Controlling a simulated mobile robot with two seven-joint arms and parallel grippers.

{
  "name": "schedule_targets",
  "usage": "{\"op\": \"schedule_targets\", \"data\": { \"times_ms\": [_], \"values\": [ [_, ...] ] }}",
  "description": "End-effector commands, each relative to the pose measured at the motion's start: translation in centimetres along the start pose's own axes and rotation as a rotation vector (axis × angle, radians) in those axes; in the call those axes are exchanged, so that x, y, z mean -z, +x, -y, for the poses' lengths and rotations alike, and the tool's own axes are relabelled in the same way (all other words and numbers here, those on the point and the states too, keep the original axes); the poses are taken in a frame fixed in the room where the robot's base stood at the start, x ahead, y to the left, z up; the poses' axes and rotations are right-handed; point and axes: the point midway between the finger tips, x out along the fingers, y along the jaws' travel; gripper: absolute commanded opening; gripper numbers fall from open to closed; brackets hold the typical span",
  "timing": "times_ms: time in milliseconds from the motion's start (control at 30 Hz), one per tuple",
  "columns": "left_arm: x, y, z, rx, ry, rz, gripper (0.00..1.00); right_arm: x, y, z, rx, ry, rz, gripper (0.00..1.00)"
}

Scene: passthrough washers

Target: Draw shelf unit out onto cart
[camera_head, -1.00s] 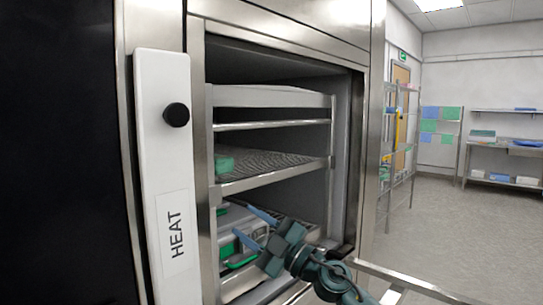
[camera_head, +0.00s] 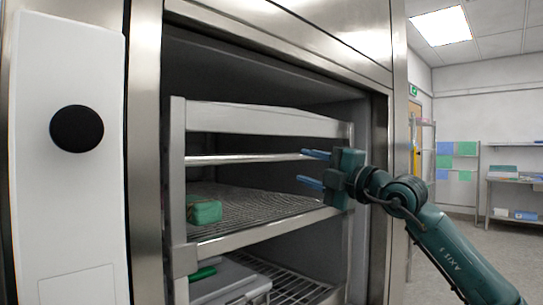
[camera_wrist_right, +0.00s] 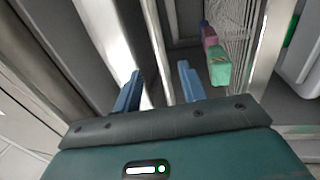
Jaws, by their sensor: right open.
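The shelf unit (camera_head: 260,122), a metal frame with stacked shelves, stands inside the open chamber. My right gripper (camera_head: 303,167) is open and empty at the front right of the frame. Its blue fingers point left, by the thin upper bar (camera_head: 250,158) and above the middle shelf's front rail (camera_head: 265,237). In the right wrist view, a metal bar (camera_wrist_right: 154,35) runs between the fingers (camera_wrist_right: 160,72); I cannot tell whether they touch it. A green pack (camera_head: 204,210) lies on the mesh middle shelf and shows in the wrist view (camera_wrist_right: 219,68). My left gripper and the cart are not visible.
A white panel (camera_head: 70,200) with a black knob (camera_head: 77,128) stands left of the opening. The steel door frame (camera_head: 398,130) edges the right side. A grey case (camera_head: 232,280) lies on the lower shelf. Open floor lies to the right.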

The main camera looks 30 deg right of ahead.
Motion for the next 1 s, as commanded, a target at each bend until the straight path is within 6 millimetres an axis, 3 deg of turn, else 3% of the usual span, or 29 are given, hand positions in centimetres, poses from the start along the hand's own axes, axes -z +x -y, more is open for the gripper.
{"op": "schedule_targets", "data": {
  "times_ms": [300, 500, 700, 1000],
  "values": [
    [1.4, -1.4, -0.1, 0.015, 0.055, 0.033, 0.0, 0.2, 6.8, -0.6, -0.002, 0.002, -0.005, 0.41],
    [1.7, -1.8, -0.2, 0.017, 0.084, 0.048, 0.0, 0.2, 10.1, -0.4, -0.001, 0.001, -0.004, 0.41],
    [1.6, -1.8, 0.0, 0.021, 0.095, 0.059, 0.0, 0.2, 11.5, -0.2, -0.001, 0.0, -0.003, 0.41],
    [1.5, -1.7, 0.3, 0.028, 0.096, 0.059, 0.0, 0.2, 11.7, 0.0, -0.001, -0.001, -0.003, 0.41]
  ]
}}
